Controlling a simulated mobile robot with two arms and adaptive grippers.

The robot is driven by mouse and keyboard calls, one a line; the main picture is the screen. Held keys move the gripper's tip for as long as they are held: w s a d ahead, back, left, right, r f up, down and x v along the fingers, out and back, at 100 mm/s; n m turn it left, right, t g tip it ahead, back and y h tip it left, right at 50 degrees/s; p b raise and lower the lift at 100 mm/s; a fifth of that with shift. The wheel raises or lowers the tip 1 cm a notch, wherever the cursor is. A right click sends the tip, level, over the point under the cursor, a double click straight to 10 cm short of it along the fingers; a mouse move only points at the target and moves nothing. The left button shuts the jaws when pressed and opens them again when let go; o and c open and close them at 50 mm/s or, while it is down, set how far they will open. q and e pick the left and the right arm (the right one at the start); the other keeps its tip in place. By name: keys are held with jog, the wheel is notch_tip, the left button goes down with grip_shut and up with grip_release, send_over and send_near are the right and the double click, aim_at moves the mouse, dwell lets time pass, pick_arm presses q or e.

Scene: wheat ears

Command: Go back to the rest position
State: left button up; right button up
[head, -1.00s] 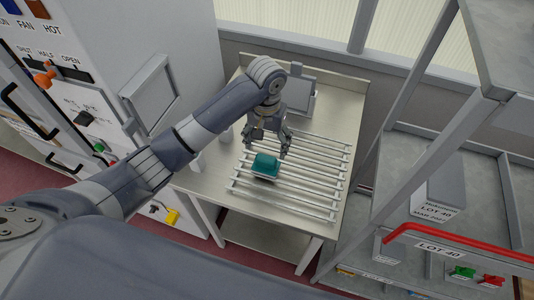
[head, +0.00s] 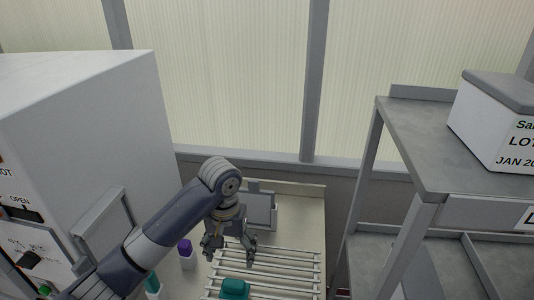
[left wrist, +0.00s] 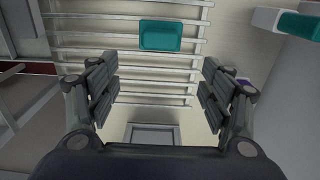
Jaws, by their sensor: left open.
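My left gripper (head: 231,252) is open and empty above the far part of a metal rack on the table. In the left wrist view its two fingers (left wrist: 160,92) stand wide apart with nothing between them. A teal block (head: 234,288) sits on the rack bars (head: 285,271), nearer to me than the gripper and apart from it. The teal block also shows in the left wrist view (left wrist: 160,35), beyond the fingertips. My right gripper is in neither view.
A white cabinet (head: 90,110) stands at the left. A grey shelf unit (head: 425,165) with a labelled white box (head: 490,120) stands at the right. A grey panel (head: 262,208) stands at the table's back. A purple-topped container (head: 186,258) stands left of the rack.

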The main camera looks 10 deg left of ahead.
pick_arm(q)
jog(key=s+d+f+m+t+h, duration=0.2)
jog(key=s+d+f, duration=0.2)
jog(key=s+f, duration=0.7)
jog(key=s+a+t+y, duration=0.2)
jog(key=s+a, duration=0.8)
jog(key=s, duration=0.4)
notch_tip(320, 180, down, 35)
jog(key=s+g+b, duration=0.2)
jog(key=s+b, duration=0.1)
jog(key=b, duration=0.4)
jog(key=s+a+f+b, duration=0.1)
jog(key=s+f+b, duration=0.1)
jog(key=s+f, duration=0.6)
jog(key=s+a+f+g+b, duration=0.1)
jog(key=s+f+b, duration=0.2)
jog(key=s+f, duration=0.5)
notch_tip(320, 180, down, 4)
jog(key=shift+a+f, duration=0.15)
jog(key=shift+a, duration=0.15)
